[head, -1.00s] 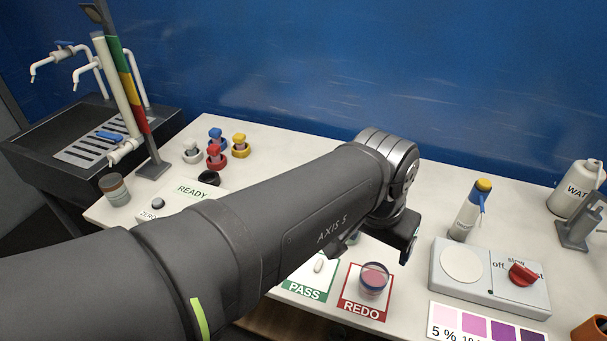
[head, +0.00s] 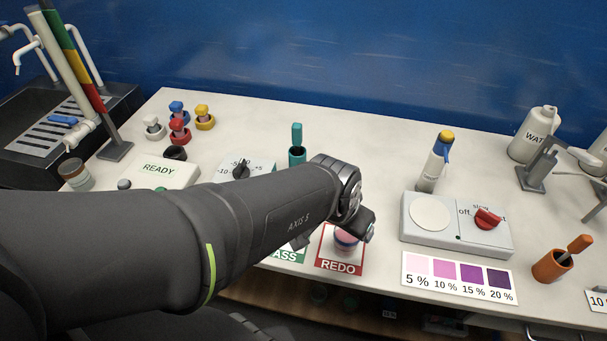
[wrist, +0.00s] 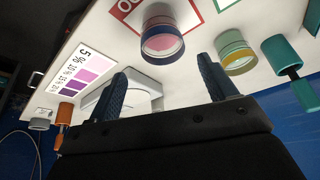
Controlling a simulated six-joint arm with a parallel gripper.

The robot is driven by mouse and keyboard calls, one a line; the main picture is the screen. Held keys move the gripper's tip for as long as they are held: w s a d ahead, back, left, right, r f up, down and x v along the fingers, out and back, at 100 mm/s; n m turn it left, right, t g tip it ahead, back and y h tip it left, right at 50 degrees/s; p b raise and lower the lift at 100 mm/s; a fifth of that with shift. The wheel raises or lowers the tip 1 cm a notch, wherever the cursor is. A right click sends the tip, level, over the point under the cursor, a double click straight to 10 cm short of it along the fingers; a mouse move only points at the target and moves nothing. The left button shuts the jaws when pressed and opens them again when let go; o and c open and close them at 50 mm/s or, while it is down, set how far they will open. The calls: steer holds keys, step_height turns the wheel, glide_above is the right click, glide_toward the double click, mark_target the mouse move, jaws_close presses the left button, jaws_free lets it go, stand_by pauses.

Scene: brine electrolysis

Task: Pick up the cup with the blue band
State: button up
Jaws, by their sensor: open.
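The cup with the blue band (head: 347,242) stands on the REDO card (head: 340,265), with pink contents; my gripper partly covers it in the head view. In the wrist view this clear cup (wrist: 162,42) lies beyond the gap between my fingers, its dark band showing near the rim. My gripper (head: 362,230) is beside and above the cup in the head view. Its two fingers are spread wide and empty in the wrist view (wrist: 163,78), apart from the cup. A cup with a yellow band (wrist: 236,52) is to the right in the wrist view.
A hotplate (head: 412,238) with a red knob and a colour chart (head: 459,277) are to the right. A capped bottle (head: 434,165), a water bottle (head: 532,138) and an orange pot (head: 549,265) stand farther out. A teal-handled holder (head: 297,152) is behind my arm.

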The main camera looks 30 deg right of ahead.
glide_above(346, 240)
steer(key=s+a, duration=0.1)
steer(key=shift+s+a+f, duration=0.1)
steer(key=shift+f, duration=1.75)
steer(key=shift+s+a+f, duration=0.1)
steer(key=shift+f, duration=1.7)
steer(key=c, duration=1.2)
steer(key=shift+r, duration=0.15)
